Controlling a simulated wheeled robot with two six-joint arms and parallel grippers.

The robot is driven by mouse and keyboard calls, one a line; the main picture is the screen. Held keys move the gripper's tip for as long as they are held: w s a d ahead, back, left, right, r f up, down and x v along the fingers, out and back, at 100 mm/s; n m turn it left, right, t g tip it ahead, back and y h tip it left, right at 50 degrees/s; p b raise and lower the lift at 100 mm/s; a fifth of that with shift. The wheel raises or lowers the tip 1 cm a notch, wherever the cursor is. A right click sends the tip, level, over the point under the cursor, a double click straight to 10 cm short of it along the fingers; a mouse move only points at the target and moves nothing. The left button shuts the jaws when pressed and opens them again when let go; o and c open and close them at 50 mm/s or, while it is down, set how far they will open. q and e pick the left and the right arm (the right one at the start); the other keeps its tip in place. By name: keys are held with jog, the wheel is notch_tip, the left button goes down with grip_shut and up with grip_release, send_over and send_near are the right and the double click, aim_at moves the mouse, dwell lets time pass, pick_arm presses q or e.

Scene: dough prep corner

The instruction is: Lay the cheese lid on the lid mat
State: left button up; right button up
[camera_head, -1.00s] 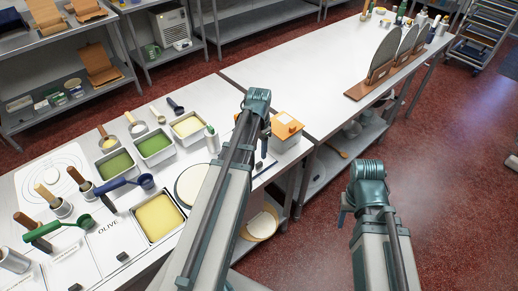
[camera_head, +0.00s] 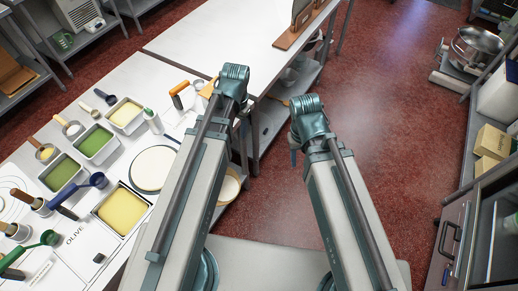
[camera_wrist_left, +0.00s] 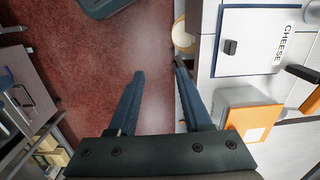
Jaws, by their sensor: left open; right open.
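The cheese lid (camera_wrist_left: 250,45) shows in the left wrist view as a white panel lettered CHEESE, with a dark square knob and a dark blue border. It lies flat on the counter at upper right, apart from my left gripper. I cannot tell whether the blue border is a mat beneath it. In the head view my left arm covers most of that area. My left gripper (camera_wrist_left: 158,75) is open and empty, its fingers over the red floor and the counter's edge. It also shows in the head view (camera_head: 243,115). My right gripper (camera_head: 294,148) is open over the floor.
An OLIVE-lettered white lid (camera_head: 82,262) lies at the counter's left front. Beside it are a yellow-filled pan (camera_head: 122,209), a round white disc (camera_head: 153,168) and green-filled pans (camera_head: 94,142). An orange-topped box (camera_wrist_left: 252,122) stands near the cheese lid. Floor to the right is open.

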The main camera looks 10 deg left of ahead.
pick_arm(q)
jog(key=s+d, duration=0.8)
jog(key=d, duration=0.1)
jog(key=shift+s+d+y, duration=0.2)
jog(key=shift+d+y, duration=0.1)
notch_tip(320, 180, down, 6)
jog(key=b, duration=0.6)
jog(key=shift+f+b, duration=0.25)
jog(key=shift+b, duration=0.05)
jog(key=shift+a, duration=0.1)
